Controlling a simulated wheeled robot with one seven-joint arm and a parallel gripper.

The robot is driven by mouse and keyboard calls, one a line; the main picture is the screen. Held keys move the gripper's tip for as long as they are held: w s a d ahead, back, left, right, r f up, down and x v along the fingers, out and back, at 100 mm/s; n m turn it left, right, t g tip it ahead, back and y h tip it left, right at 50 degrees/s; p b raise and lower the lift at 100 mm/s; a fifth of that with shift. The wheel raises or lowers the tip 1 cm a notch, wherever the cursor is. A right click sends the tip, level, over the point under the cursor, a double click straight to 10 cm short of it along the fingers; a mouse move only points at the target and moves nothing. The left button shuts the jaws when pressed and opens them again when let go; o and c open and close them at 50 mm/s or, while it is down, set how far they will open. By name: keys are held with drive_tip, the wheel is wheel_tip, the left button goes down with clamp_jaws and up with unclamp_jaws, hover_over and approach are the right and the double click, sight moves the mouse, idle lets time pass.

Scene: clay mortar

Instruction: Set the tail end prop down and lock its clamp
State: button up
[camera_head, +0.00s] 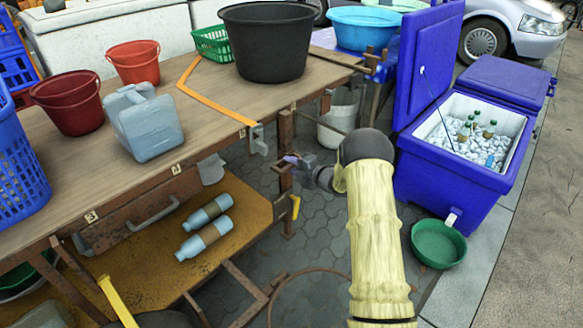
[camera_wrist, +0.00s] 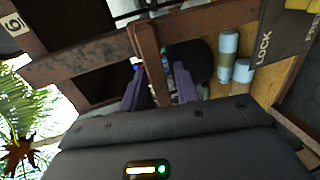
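A rusty brown post (camera_head: 286,175), which looks like the prop, hangs or stands under the table's right end; whether its foot touches the ground is unclear. A yellow-orange lever (camera_head: 295,207), perhaps its clamp handle, shows on it. My gripper (camera_head: 292,160) is beside the post in the head view. In the wrist view, its two purple fingers stand apart with a rusty bar (camera_wrist: 153,65) between them, and I see no firm contact. A dark plate marked LOCK and FREE (camera_wrist: 285,35) is at the upper right there; the clamp's setting is unclear.
The wooden table (camera_head: 225,85) holds red buckets, a grey-blue can (camera_head: 144,122) and a black tub (camera_head: 266,42). Two blue-grey bottles (camera_head: 206,226) lie on the lower shelf. A blue cooler (camera_head: 450,165) and green basin (camera_head: 437,244) stand right of my arm.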

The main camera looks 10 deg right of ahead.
clamp_jaws()
wheel_tip(320, 180, down, 11)
drive_tip(key=b, duration=0.5)
drive_tip(key=shift+r+b, duration=0.2)
drive_tip(key=shift+b, duration=0.2)
drive_tip(key=shift+d, duration=0.1)
unclamp_jaws()
